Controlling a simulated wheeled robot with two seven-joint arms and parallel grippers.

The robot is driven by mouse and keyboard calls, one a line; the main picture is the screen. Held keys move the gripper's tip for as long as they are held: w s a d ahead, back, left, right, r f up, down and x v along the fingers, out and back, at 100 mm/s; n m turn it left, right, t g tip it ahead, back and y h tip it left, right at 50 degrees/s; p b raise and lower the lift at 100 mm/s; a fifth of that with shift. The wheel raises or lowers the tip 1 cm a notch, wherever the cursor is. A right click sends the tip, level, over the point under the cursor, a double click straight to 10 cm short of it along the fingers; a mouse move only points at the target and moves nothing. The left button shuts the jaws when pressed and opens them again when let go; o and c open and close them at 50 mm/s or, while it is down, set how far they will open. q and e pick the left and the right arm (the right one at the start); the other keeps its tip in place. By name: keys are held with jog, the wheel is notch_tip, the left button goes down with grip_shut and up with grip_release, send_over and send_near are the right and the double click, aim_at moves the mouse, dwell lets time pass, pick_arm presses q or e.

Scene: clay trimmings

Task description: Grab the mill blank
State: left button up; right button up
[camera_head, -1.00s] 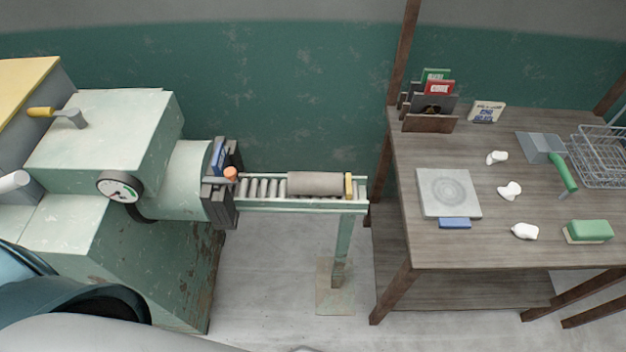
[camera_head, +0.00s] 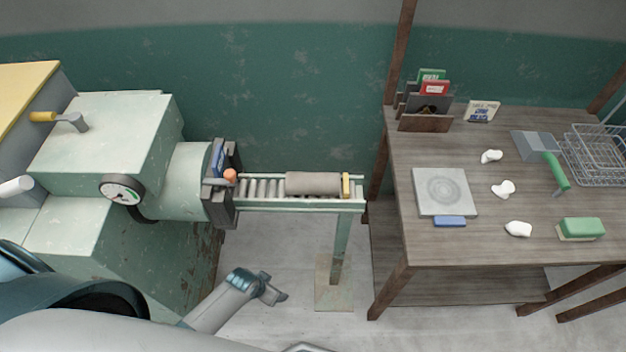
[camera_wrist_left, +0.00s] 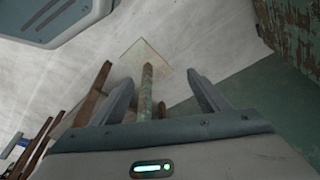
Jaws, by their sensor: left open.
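The mill blank appears to be the grey-brown cylinder (camera_head: 314,183) lying on its side on the roller conveyor (camera_head: 262,207), against a yellow end stop (camera_head: 346,186). My left gripper (camera_head: 276,291) is below the conveyor in the head view, apart from the blank. In the left wrist view the left gripper (camera_wrist_left: 163,92) is open and empty, its fingers spread toward the stand post (camera_wrist_left: 145,92) and floor plate. The blank does not show clearly in the wrist view. My right gripper is out of view.
A pale green mill (camera_head: 100,140) with a dark outlet frame stands left of the conveyor. An orange knob (camera_head: 230,175) sits by the outlet. A wooden table (camera_head: 440,250) on the right holds a grey slab (camera_head: 444,192), white lumps and a wire basket (camera_head: 597,155). The floor between is clear.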

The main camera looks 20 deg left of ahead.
aim_at(306, 179)
pick_arm(q)
jog(key=w+d+r+m+h+p, duration=0.1)
jog(key=w+d+r+m, duration=0.15)
jog(key=r, duration=0.95)
jog(key=w+d+r+m+h, duration=0.15)
jog(key=w+d+r, duration=0.25)
jog(key=r, duration=0.7)
jog(key=w+d+r+m+h+p, duration=0.1)
jog(key=w+d+r+m, duration=0.15)
jog(key=r, duration=0.95)
jog(key=w+a+r+m, duration=0.1)
jog(key=w+a+r, duration=0.2)
jog(key=r, duration=0.2)
jog(key=w+a+r+m+g, duration=0.1)
jog(key=w+a+r+m, duration=0.1)
jog(key=r, duration=0.4)
jog(key=w+a+r+m+g, duration=0.1)
jog(key=w+a+r+m, duration=0.1)
jog(key=w+a+r, duration=0.2)
jog(key=shift+r, duration=0.65)
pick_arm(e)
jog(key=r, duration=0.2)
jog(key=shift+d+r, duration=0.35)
pick_arm(q)
jog(key=shift+w+y, duration=0.1)
jog(key=shift+y, duration=0.15)
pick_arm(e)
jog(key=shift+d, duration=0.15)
